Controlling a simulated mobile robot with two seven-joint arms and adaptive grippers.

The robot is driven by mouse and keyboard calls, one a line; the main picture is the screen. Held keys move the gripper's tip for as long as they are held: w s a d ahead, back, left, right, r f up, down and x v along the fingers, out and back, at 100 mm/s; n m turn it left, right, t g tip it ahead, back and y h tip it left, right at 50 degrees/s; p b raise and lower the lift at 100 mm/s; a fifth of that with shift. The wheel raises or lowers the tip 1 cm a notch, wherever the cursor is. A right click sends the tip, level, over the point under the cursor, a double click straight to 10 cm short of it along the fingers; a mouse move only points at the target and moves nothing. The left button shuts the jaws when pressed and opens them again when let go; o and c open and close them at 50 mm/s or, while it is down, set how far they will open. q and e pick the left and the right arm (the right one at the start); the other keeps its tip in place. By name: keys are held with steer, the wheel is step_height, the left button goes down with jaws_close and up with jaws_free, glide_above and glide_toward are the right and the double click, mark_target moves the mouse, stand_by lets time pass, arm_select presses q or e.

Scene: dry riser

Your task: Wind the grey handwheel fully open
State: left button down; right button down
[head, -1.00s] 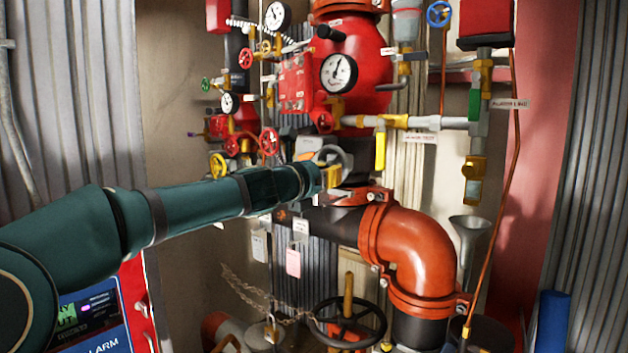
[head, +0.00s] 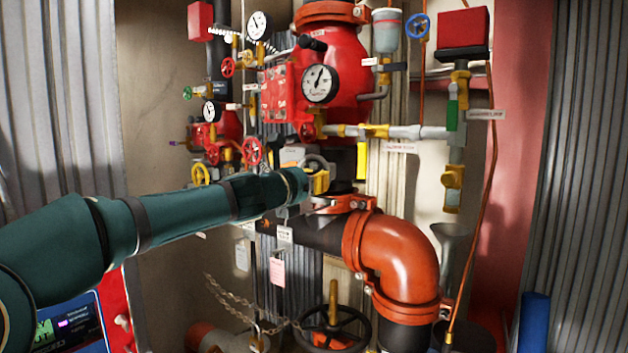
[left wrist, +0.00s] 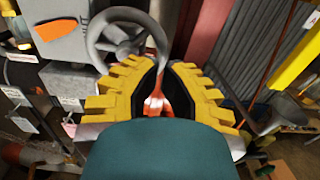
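The grey handwheel (head: 323,160) is partly hidden behind my left gripper in the head view, below the red valve body. In the left wrist view the spoked grey handwheel (left wrist: 124,40) shows just beyond the fingertips, up and to the left. My left gripper (head: 319,182) has yellow fingers. In the left wrist view the fingers (left wrist: 163,72) stand apart with a clear gap between them, and the wheel's lower right rim lies close to the tips. I cannot tell whether a finger touches the rim. My right gripper is not in view.
A thick orange pipe elbow (head: 400,255) lies right of and below the gripper. A red handwheel (head: 252,151) and gauges crowd the left. A black handwheel (head: 333,330) and a chain (head: 240,305) are lower down. A yellow bar (left wrist: 298,52) shows in the left wrist view.

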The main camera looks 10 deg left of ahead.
arm_select(q)
steer(key=shift+p+x, duration=0.35)
steer(key=shift+x, duration=0.95)
stand_by(0.5)
